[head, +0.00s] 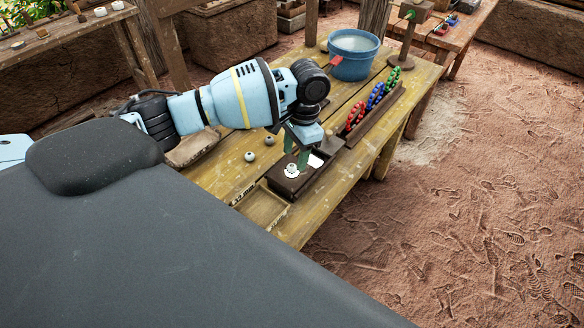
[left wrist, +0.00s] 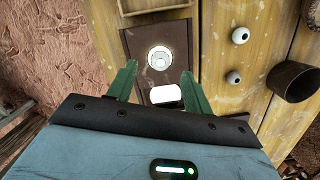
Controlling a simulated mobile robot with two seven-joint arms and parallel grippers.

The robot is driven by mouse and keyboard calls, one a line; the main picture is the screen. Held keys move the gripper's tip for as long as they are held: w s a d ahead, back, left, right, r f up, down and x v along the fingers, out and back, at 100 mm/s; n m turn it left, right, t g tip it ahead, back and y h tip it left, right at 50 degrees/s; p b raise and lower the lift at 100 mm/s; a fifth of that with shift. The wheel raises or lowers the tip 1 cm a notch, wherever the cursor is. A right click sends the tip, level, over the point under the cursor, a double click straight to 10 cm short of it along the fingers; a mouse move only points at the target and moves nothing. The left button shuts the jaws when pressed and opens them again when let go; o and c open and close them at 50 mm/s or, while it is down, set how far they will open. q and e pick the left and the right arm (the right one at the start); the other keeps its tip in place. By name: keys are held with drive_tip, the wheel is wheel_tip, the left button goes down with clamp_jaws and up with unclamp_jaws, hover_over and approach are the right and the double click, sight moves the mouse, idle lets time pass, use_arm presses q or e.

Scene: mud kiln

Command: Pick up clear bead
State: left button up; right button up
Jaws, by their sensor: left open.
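The clear bead (head: 291,168) sits on a white round spot on a dark brown tray (head: 285,186) on the wooden table. It also shows in the left wrist view (left wrist: 160,59), as a pale ring in the bright circle. My left gripper (head: 296,158) points down over the tray, its green fingers apart and nothing between them. In the left wrist view the bead lies a little beyond the open fingertips (left wrist: 158,80), roughly centred between them. A second white patch (left wrist: 166,95) lies on the tray between the fingers. My right gripper is not in view.
A shallow wooden tray (head: 262,206) is at the near edge. Red, blue and green bead rings (head: 375,96) stand in a dark rack at the right edge. A blue bucket (head: 352,62) stands behind.

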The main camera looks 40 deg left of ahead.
sight(293, 165)
use_arm(q)
drive_tip(key=f, duration=0.3)
drive_tip(key=shift+s+a+f, duration=0.2)
drive_tip(key=shift+s+f, duration=0.05)
drive_tip(key=shift+f, duration=0.05)
clamp_jaws()
drive_tip(key=shift+r, duration=0.1)
drive_tip(key=shift+r, duration=0.5)
drive_tip(key=shift+s+d+r, duration=0.1)
drive_tip(key=shift+d+r, duration=0.25)
drive_tip(key=shift+r, duration=0.3)
drive_tip(key=shift+s+d+r, duration=0.1)
drive_tip(key=shift+d+r, duration=0.2)
drive_tip(key=shift+r, duration=0.3)
drive_tip(key=s+d+r, duration=0.1)
drive_tip(key=s+d, duration=0.3)
drive_tip(key=d, duration=1)
drive_tip(key=shift+d+r, duration=0.15)
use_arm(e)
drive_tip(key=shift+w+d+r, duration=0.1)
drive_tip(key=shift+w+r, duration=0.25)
use_arm(q)
drive_tip(key=shift+w+a+p, duration=0.15)
drive_tip(key=shift+a+p, duration=0.15)
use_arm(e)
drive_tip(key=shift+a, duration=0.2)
